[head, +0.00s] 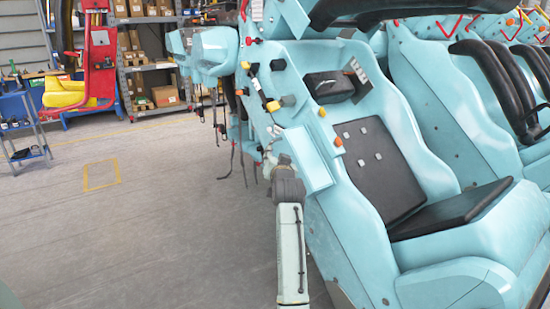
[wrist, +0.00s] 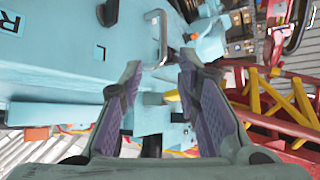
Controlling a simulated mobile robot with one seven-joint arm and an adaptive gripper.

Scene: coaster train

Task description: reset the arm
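My gripper (wrist: 156,80) shows in the wrist view with its two purple-padded fingers spread apart and nothing held between them. Its fingers point toward the light-blue coaster car (wrist: 65,60), with a silver metal handle (wrist: 162,40) beyond the fingertips. I cannot tell how far the handle is from the fingers. In the head view my arm (head: 291,250) reaches up from the bottom centre along the left side of the light-blue coaster car (head: 320,225). The gripper itself cannot be made out clearly there.
Black seat pads (head: 375,165) and restraint bars fill the car on the right. Straps (head: 233,160) hang from its side. The grey floor (head: 150,225) on the left is clear.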

